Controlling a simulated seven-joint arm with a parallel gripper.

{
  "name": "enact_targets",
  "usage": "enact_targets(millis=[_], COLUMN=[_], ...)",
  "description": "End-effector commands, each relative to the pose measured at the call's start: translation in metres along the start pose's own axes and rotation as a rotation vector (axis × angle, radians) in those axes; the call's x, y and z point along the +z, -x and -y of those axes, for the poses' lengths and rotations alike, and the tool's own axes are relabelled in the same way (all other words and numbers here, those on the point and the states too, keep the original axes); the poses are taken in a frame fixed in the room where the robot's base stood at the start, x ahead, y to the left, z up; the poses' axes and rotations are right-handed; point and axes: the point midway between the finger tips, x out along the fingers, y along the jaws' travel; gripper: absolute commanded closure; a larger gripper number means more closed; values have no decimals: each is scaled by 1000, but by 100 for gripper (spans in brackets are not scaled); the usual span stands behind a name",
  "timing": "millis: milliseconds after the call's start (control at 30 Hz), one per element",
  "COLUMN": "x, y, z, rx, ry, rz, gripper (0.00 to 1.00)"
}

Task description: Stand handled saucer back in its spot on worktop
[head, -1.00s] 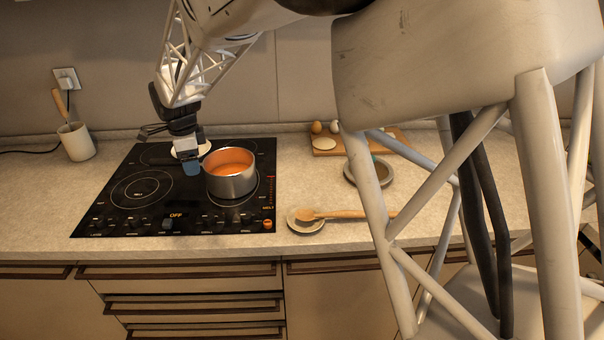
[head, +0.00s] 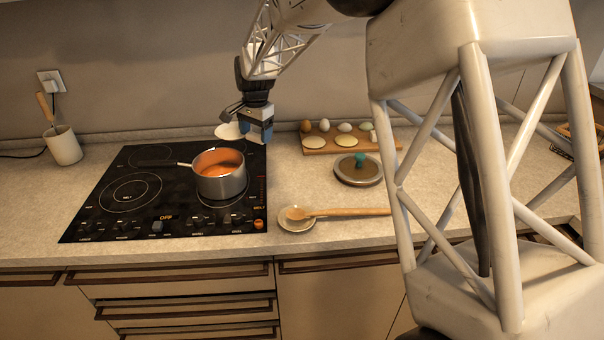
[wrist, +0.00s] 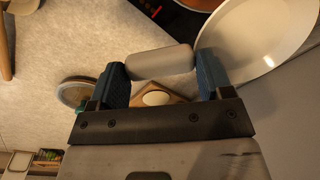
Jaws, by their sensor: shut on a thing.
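The handled saucer is a white round dish (head: 229,131) at the back right of the black cooktop, with a thick grey handle (wrist: 160,62). In the wrist view the white dish (wrist: 258,35) fills the upper right. My gripper (head: 257,132) is shut on the grey handle; its blue fingers (wrist: 163,78) press the handle's two ends or sides. In the head view the saucer extends left from my gripper and appears raised. Its exact height cannot be told. The worktop (head: 330,240) is pale speckled stone.
A pot with orange contents (head: 220,185) stands on the cooktop (head: 95,215). To the right are a lid with a teal knob (head: 359,160), a board with eggs (head: 325,150), and a wooden spoon (head: 345,212) on a small dish (head: 296,224). A utensil crock (head: 64,148) stands left.

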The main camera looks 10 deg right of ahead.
Motion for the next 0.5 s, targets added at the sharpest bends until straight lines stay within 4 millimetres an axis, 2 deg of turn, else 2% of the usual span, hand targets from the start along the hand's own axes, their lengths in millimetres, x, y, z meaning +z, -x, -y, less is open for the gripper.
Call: enact_targets(millis=[33,300,500], x=[-13,-73,-106], y=[1,5,7], z=[-7,-47,-75], rx=[-1,-2,-2], ry=[27,215,318], rz=[2,19,28], gripper=[79,79,79])
